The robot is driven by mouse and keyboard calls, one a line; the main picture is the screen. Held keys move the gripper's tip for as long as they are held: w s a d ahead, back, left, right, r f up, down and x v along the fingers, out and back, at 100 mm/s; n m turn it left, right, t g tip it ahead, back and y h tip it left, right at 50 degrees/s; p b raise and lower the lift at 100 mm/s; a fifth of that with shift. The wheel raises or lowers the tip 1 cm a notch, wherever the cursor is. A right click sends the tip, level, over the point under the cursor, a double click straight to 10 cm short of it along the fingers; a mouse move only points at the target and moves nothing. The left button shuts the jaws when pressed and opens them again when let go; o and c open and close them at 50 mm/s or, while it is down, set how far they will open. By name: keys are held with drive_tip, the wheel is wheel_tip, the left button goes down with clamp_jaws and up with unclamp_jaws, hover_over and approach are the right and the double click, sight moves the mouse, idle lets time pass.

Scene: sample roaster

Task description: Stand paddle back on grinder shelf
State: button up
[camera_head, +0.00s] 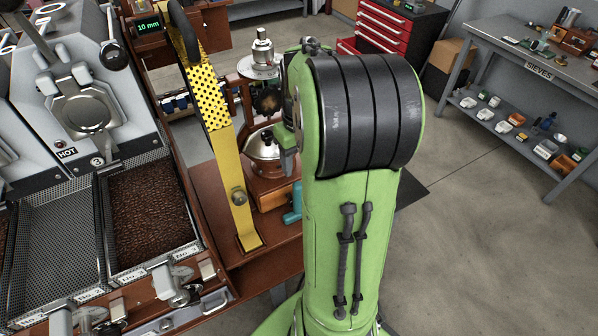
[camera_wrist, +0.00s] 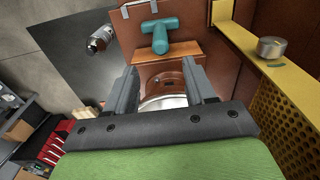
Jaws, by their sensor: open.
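A teal T-shaped piece (camera_wrist: 155,35), which I take to be the paddle, shows beyond my fingertips in the wrist view. Its stem end meets or overlaps an orange-brown wooden ledge (camera_wrist: 185,50); I cannot tell if it stands or lies. In the head view a teal piece (camera_head: 291,216) shows beside the wooden base of the grinder (camera_head: 268,196), partly hidden by my arm. My gripper (camera_wrist: 165,78) is open, with nothing between its fingers. The grinder's round metal part (camera_wrist: 163,102) lies behind the fingers. In the head view my arm hides most of the gripper.
A yellow perforated frame (camera_head: 236,190) stands close left of the grinder, with a knob (camera_wrist: 271,47). Left of it is the roaster's tray of dark beans (camera_head: 150,215). A metal cylinder (camera_wrist: 102,38) shows in the wrist view. Open floor (camera_head: 480,240) lies right.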

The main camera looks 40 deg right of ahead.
drive_tip(key=s+a+r+n+t+h, duration=0.1)
drive_tip(key=s+a+r+t, duration=0.1)
drive_tip(key=a+r, duration=0.55)
drive_tip(key=s+a+f+n+t+y, duration=0.1)
drive_tip(key=s+a+n+t, duration=0.1)
drive_tip(key=s+a, duration=0.6)
drive_tip(key=a+t, duration=0.1)
drive_tip(key=a, duration=0.3)
drive_tip(key=shift+s+a, duration=0.2)
drive_tip(key=shift+s, duration=0.1)
